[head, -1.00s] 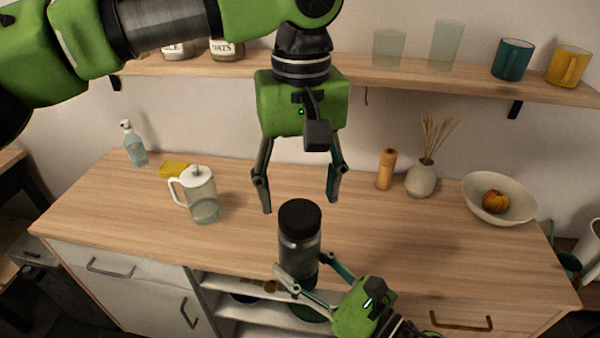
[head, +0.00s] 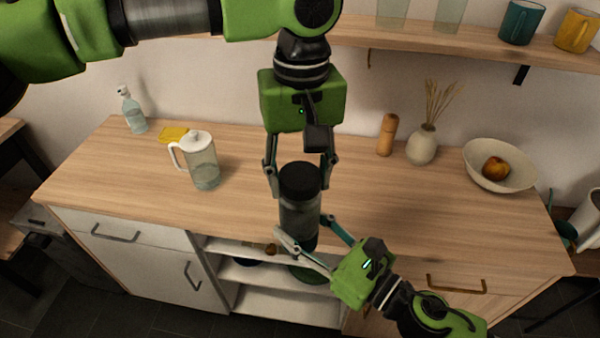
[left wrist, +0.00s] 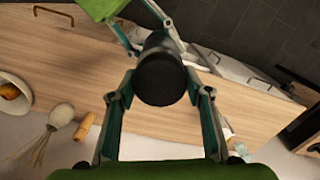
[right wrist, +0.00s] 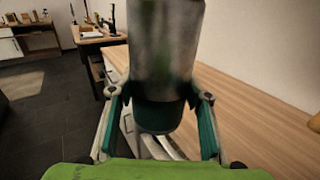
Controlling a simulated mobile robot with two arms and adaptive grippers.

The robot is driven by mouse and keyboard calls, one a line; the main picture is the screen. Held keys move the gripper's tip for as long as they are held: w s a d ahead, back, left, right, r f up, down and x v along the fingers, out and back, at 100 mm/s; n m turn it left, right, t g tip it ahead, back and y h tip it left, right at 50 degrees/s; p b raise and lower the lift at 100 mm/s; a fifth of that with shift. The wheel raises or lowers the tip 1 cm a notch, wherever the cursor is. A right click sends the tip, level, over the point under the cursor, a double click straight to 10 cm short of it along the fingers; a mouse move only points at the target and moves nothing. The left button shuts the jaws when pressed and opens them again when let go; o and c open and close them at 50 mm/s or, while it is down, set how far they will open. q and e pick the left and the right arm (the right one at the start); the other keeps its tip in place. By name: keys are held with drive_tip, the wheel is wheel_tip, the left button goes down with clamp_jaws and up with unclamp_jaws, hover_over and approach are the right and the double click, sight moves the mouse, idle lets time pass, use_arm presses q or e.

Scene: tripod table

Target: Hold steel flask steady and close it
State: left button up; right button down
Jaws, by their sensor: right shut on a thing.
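The steel flask (head: 299,218) is held upright near the front edge of the counter. It has a grey metal body, a dark lower band and a black lid (head: 299,180) on top; I cannot tell how tightly the lid sits. My right gripper (head: 306,238) is shut on the lower part of the flask, and its fingers flank the dark base in the right wrist view (right wrist: 157,108). My left gripper (head: 300,188) points down from above, open, with one finger on each side of the lid. The left wrist view shows the round lid (left wrist: 160,78) between the fingertips.
A glass pitcher (head: 203,165) stands left on the counter (head: 120,180), near a yellow sponge (head: 173,135) and spray bottle (head: 134,112). Right are a wooden mill (head: 387,136), a vase (head: 422,147) and a fruit bowl (head: 515,175). The counter's middle is clear.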

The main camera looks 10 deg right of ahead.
use_arm(q)
drive_tip(key=m, duration=0.5)
drive_tip(key=shift+s, duration=0.1)
drive_tip(key=m, duration=0.6)
drive_tip(key=shift+m, duration=0.3)
drive_tip(key=m, duration=1)
drive_tip(key=o, duration=1.2)
drive_tip(key=shift+r, duration=2.25)
